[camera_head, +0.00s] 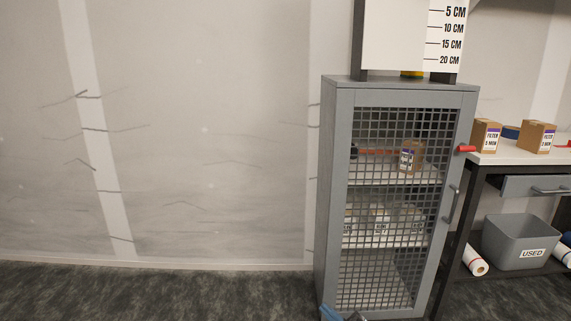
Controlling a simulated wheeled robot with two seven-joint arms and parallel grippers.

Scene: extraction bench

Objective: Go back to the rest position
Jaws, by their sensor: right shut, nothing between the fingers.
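Only a small part of my right gripper (343,315) shows, at the bottom edge of the head view in front of the cabinet's foot. It is shut with nothing held, and most of it is cut off by the frame. My left gripper is not in view.
The floor at left (150,292) is clear.

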